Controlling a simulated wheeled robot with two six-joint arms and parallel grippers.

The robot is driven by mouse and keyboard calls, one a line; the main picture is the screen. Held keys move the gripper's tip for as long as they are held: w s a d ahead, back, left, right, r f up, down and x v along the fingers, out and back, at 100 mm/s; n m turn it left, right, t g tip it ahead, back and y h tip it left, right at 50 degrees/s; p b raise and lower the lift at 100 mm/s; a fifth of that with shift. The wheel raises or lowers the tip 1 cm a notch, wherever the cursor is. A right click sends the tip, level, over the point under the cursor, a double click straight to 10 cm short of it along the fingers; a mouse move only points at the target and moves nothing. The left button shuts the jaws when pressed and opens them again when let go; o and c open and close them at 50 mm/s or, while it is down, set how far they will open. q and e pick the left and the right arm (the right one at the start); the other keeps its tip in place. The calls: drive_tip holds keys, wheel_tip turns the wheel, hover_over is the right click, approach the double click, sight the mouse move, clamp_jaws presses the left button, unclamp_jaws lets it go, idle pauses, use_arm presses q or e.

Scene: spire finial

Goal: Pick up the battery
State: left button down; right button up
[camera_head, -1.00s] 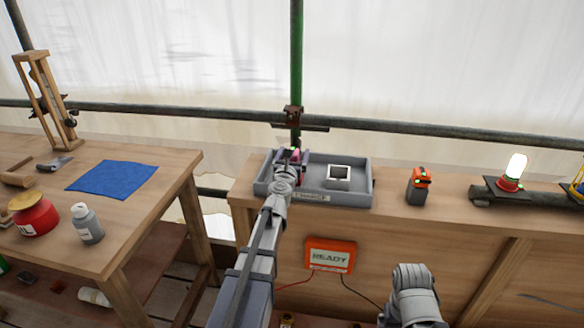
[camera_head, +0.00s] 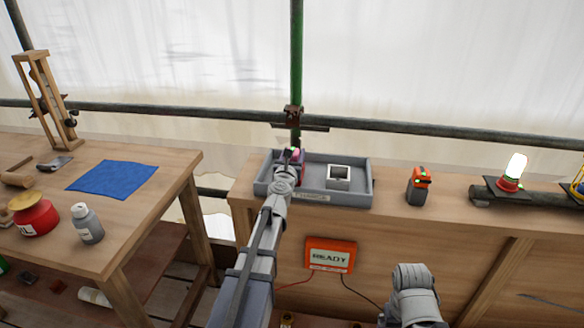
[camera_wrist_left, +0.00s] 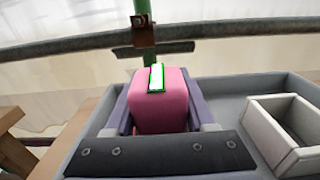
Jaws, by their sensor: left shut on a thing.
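A pink block with a green-edged white strip on top, which looks like the battery (camera_wrist_left: 163,100), stands upright in the left part of a grey tray (camera_head: 341,199). My left gripper (camera_head: 293,158) reaches into that part of the tray. In the left wrist view its two purple-grey fingers (camera_wrist_left: 160,112) press against both sides of the block, shut on it. The block's lower part is hidden behind the dark gripper plate, so I cannot tell whether it touches the tray floor. Only a grey part of my right arm shows; its gripper is out of view.
A white open box (camera_head: 339,177) sits in the tray, right of the block. An orange and black device (camera_head: 418,186) stands right of the tray, then a glowing lamp (camera_head: 513,173). A scaffold pipe (camera_head: 430,127) crosses behind. A second table (camera_head: 120,218) stands left.

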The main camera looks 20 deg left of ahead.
use_arm(q)
drive_tip(key=shift+r, duration=0.1)
wheel_tip(320, 180, up, 10)
drive_tip(key=p, duration=1)
